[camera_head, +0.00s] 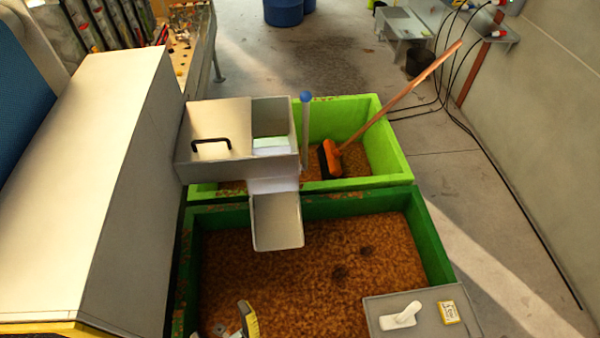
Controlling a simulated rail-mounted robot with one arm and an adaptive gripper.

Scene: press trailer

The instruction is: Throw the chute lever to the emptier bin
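The chute lever is a grey upright rod with a blue ball knob (306,97), at the right side of a grey hopper box (238,158). The grey chute spout (278,222) slopes down toward the near dark green bin (428,238). That bin holds brown pulp with its surface fairly close to the rim. The far light green bin (389,150) also holds brown pulp, and more of its inner wall shows, so its level looks lower. The lever's foot is partly hidden by the hopper.
An orange broom (398,98) leans in the far bin. A grey panel (385,308) with a white handle (402,315) and yellow label covers the near bin's front right corner. An unclear yellow-grey object (248,319) is cut off below. A large beige casing (90,190) fills the left.

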